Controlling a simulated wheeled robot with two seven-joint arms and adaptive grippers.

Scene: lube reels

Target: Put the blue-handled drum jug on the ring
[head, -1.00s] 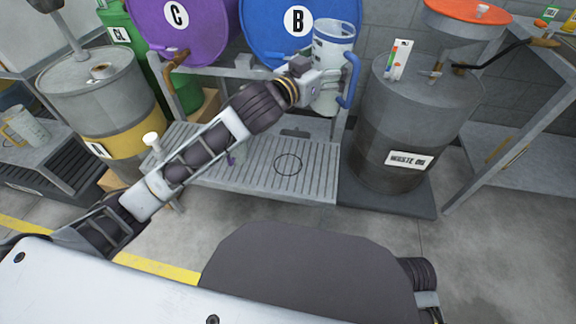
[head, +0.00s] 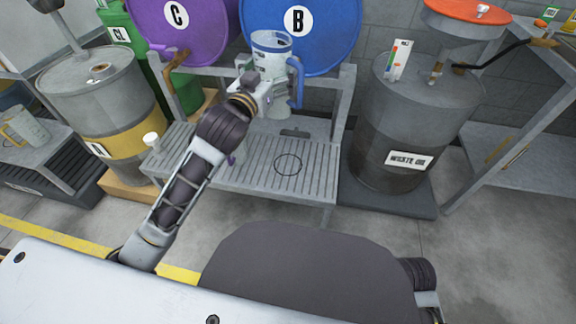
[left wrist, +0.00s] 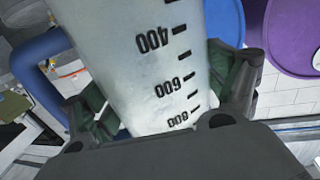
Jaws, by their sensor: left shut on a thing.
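The blue-handled drum jug (head: 272,50) is a pale, translucent measuring jug with a blue handle (head: 297,84) on its right. It is held upright in front of the blue drum marked B, above the slatted stand. My left gripper (head: 262,90) is shut around its body. In the left wrist view the jug (left wrist: 150,60), with dark volume marks, sits between my left gripper's fingers (left wrist: 160,95). The ring (head: 288,164) is a thin dark circle on the slatted shelf, bare, lower and slightly right of the jug. My right gripper is not in view.
The slatted shelf (head: 318,180) is open around the ring. The waste oil drum (head: 420,120) stands right; a grey-yellow drum (head: 105,110) stands left. The blue drum (head: 335,35) is close behind the jug.

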